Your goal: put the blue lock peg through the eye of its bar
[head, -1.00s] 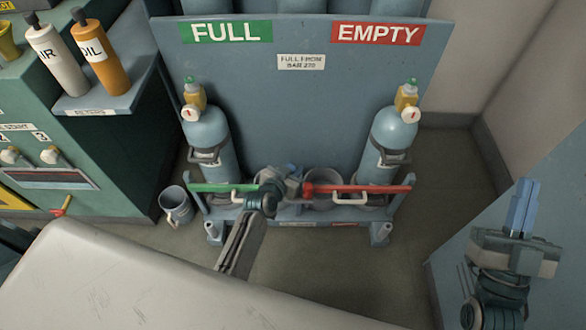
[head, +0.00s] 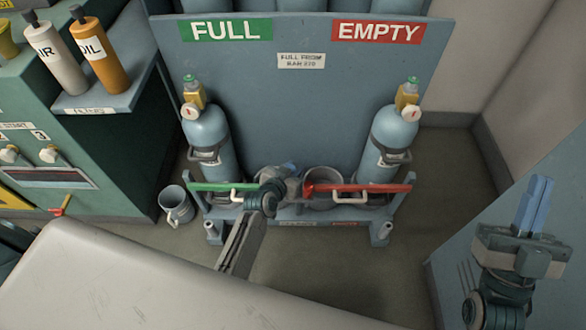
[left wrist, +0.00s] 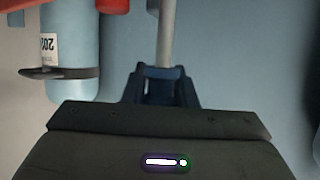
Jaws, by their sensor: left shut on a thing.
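My left gripper (head: 290,170) is at the front of the cylinder rack, between the inner ends of the green bar (head: 225,187) and red bar (head: 380,189). In the left wrist view its blue fingers (left wrist: 163,90) are shut around the base of a straight grey shaft (left wrist: 165,35). This looks like the blue lock peg, its head mostly hidden between the fingers. The shaft runs to the top edge, near the end of the red bar (left wrist: 115,5). I cannot tell whether it is in an eye. My right gripper (head: 535,200) is empty at the far right, its blue fingers together.
Gas cylinders stand at the left (head: 208,140) and right (head: 388,140) of the rack. A grey bucket (head: 323,176) is behind the red bar, and a mug-like pail (head: 176,206) stands on the floor. A pale surface (head: 150,280) fills the foreground.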

